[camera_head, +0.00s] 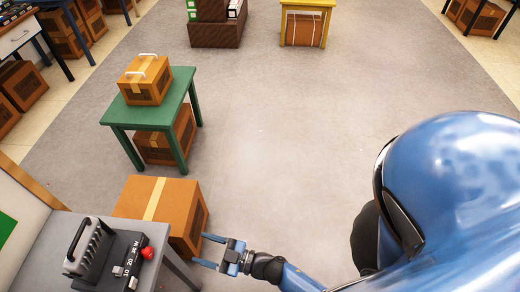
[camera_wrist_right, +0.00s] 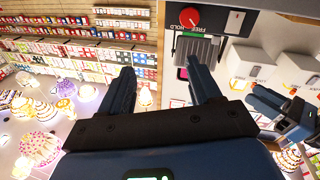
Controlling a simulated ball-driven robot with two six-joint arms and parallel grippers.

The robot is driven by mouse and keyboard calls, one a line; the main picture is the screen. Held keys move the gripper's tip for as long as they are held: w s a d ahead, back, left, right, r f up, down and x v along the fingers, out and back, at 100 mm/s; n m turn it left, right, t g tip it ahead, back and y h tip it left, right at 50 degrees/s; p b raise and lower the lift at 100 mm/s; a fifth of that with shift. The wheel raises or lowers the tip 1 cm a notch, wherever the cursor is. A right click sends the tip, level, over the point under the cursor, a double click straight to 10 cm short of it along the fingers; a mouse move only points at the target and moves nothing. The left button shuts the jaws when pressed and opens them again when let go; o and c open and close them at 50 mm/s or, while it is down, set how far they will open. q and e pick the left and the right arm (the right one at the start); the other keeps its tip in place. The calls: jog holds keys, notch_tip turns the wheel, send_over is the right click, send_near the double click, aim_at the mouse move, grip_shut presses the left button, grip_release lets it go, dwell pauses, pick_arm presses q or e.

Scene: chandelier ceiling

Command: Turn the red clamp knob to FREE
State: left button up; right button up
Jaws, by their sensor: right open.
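The red clamp knob (camera_head: 148,253) sits on the right end of a dark device (camera_head: 118,258) on the grey bench at the lower left of the head view. The knob also shows at the top of the right wrist view (camera_wrist_right: 190,17), beside the words FREE and HOLD. I cannot tell its setting. My right gripper (camera_head: 204,250) is open and empty, to the right of the knob and apart from it. In the right wrist view its open fingers (camera_wrist_right: 158,66) point toward the panel side, with the knob beyond them. My left gripper does not show in the head view.
A cardboard box (camera_head: 190,192) stands beside the bench, close to my right gripper. Behind it is a green table (camera_head: 128,116) with a handled box (camera_head: 145,80) on top. The grey floor in the middle is clear. A yellow stand (camera_head: 308,6) is far back.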

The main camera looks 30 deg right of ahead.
jog(key=s+d+r+m+t+h+b, duration=0.2)
jog(key=s+d+m+h, duration=0.1)
jog(key=d, duration=0.4)
jog(key=s+d+r+m+t+h+b, duration=0.2)
jog(key=s+d+r+m+h+b, duration=0.1)
jog(key=d+m+h, duration=0.2)
jog(key=d+h, duration=0.2)
jog(key=shift+s+d+m, duration=0.2)
jog(key=shift+d+m, duration=0.2)
jog(key=shift+r, duration=0.1)
jog(key=shift+s+d+r+m+h, duration=0.9)
jog(key=shift+s+d+r+h, duration=0.25)
jog(key=shift+r, duration=0.1)
jog(key=shift+w, duration=0.15)
